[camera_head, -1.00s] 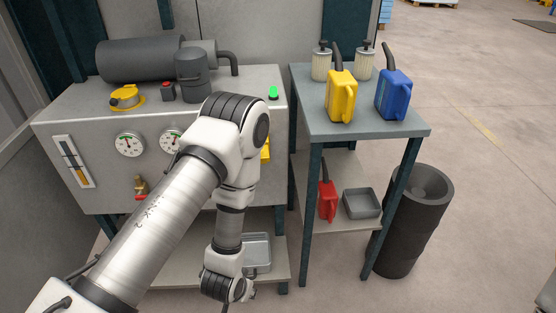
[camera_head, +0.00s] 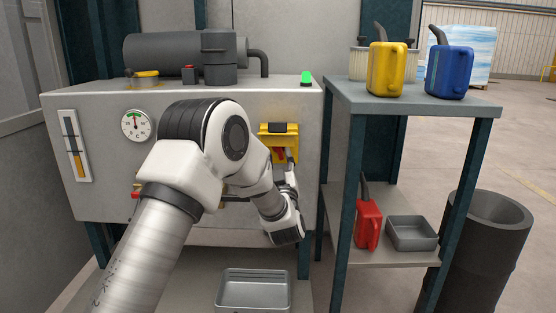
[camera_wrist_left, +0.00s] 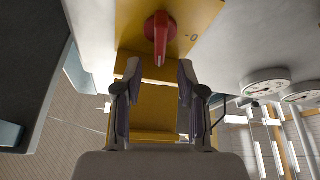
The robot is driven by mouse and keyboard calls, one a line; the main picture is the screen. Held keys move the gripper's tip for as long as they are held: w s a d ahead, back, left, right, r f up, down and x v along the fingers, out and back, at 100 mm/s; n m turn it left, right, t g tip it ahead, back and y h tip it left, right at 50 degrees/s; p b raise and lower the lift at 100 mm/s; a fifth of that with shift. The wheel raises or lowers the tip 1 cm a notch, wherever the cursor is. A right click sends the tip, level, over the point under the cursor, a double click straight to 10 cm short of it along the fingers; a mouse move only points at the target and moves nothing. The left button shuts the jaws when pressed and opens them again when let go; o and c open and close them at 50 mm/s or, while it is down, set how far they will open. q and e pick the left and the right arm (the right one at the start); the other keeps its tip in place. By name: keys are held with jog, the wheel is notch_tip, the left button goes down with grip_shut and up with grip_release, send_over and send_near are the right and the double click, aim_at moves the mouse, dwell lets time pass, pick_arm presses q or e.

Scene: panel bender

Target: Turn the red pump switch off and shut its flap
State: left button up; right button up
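The yellow switch box (camera_head: 266,143) is on the front of the grey machine, partly hidden by my left arm. Its flap (camera_head: 283,128), with a dark edge, seems to be raised and sticking out. The red pump switch (camera_wrist_left: 160,34) is on the yellow plate in the left wrist view, its handle pointing down the picture toward my gripper. A "0" mark is to its right there. My left gripper (camera_wrist_left: 158,72) is open and empty, its fingertips just short of the switch, one on each side of its line. The yellow flap also shows between the fingers (camera_wrist_left: 157,105). My right gripper is out of view.
A blue-grey side table (camera_head: 415,100) stands right of the machine with a yellow can (camera_head: 387,70) and a blue can (camera_head: 449,72). A red can (camera_head: 368,224) and a grey tray (camera_head: 412,234) are on its lower shelf. A dial gauge (camera_head: 136,125) is left of my arm.

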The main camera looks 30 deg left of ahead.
aim_at(278, 149)
pick_arm(q)
jog(key=x, duration=0.4)
jog(key=shift+f+b, duration=0.1)
jog(key=shift+b, duration=0.3)
jog(key=shift+c, duration=0.3)
grip_shut()
